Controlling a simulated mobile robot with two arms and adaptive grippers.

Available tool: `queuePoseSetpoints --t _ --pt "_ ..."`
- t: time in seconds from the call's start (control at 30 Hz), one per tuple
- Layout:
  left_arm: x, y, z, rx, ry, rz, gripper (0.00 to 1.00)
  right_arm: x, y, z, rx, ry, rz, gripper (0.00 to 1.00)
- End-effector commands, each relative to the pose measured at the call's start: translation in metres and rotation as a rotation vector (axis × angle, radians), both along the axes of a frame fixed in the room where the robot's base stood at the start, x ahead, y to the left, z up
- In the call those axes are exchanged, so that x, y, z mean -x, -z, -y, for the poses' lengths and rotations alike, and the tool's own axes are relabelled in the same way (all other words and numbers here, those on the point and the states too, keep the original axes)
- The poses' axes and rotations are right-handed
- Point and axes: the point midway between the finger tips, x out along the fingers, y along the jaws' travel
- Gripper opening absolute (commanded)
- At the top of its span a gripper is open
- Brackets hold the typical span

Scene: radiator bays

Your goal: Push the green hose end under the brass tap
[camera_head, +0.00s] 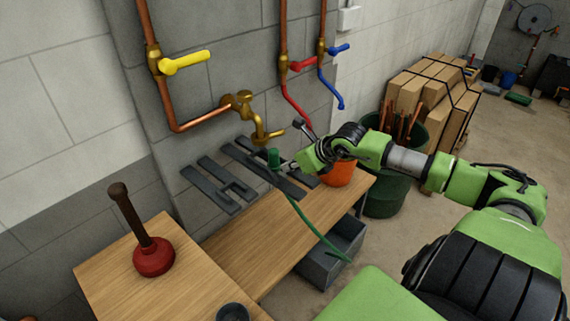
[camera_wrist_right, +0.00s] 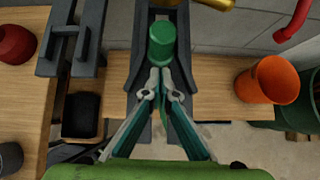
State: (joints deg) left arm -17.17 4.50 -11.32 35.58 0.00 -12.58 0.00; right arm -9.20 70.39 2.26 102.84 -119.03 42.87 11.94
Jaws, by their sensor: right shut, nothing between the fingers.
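The green hose end (camera_head: 273,157) stands upright in a slot of the dark slotted rack (camera_head: 235,152). Its green hose (camera_head: 312,230) hangs down in front of the wooden bench. The brass tap (camera_head: 262,132) is on the wall just behind the hose end, its spout slightly left of it in the head view. In the right wrist view the hose end (camera_wrist_right: 161,43) is directly ahead of my right gripper (camera_wrist_right: 160,72), and part of the tap (camera_wrist_right: 216,4) shows at the top edge. My right gripper is shut and empty, its fingertips close behind the hose end; contact is unclear. My left gripper is out of view.
An orange bucket (camera_head: 338,172) stands right of the rack, near my right gripper. A red plunger (camera_head: 153,256) stands on the left bench. Yellow, red and blue valve levers are on the wall pipes. A green bin (camera_head: 385,196) and strapped boxes (camera_head: 430,92) stand further right.

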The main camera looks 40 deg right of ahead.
Motion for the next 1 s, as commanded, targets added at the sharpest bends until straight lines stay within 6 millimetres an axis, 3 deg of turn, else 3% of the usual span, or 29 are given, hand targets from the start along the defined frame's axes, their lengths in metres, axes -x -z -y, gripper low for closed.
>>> queuePoseSetpoints --t 0.27,0.73,1.0 --pt "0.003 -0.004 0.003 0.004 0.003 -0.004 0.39 -0.013 -0.001 -0.001 -0.001 0.000 0.001 0.00" --pt "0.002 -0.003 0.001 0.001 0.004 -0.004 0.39 -0.015 0.001 -0.002 -0.001 -0.001 -0.001 0.00" --pt "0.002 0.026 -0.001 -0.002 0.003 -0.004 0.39 -0.034 0.006 -0.003 -0.002 0.001 0.006 0.00"
